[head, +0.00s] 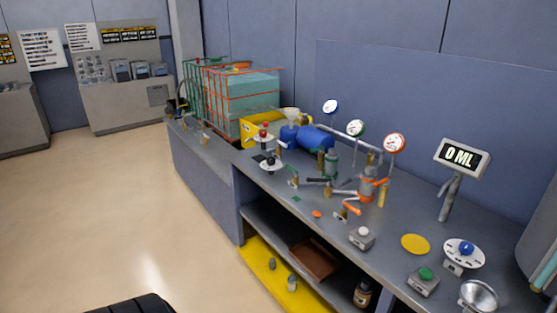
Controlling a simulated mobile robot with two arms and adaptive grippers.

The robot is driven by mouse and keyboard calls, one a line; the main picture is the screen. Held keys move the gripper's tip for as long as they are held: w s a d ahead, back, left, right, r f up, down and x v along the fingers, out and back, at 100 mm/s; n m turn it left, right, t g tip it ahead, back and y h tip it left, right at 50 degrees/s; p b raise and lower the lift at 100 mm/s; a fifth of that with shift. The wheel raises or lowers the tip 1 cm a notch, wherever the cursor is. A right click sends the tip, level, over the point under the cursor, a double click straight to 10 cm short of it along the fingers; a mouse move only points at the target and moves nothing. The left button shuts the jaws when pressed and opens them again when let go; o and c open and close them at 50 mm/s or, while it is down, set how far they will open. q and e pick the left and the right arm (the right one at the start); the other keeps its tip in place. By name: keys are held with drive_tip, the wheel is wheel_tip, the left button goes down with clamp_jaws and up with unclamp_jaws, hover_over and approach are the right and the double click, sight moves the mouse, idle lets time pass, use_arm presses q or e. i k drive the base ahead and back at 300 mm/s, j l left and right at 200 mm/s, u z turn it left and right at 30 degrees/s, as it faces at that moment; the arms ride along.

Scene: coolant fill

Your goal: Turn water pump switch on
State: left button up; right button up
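No label for the water pump switch is readable, so I cannot tell which control it is. Several controls stand on the long grey workbench (335,235). A white round dial with a blue knob (466,248) stands at the bench's right end. A grey box with a green button (425,275) is just left of it. A grey box with a pale button (361,235) stands near the front edge. A white round dial with a dark knob (270,161) and a red-topped control (264,131) stand further left. Neither gripper is in view.
Clear water tanks in green (193,95) and orange (235,98) frames stand at the far end. A blue pump (308,137), gauges (394,143) and valves fill the middle. A display (461,157) reads 0 ML. The floor (100,210) left of the bench is free.

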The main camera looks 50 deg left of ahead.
sight(270, 161)
drive_tip(key=u, duration=1.65)
drive_tip(key=i+j, duration=0.1)
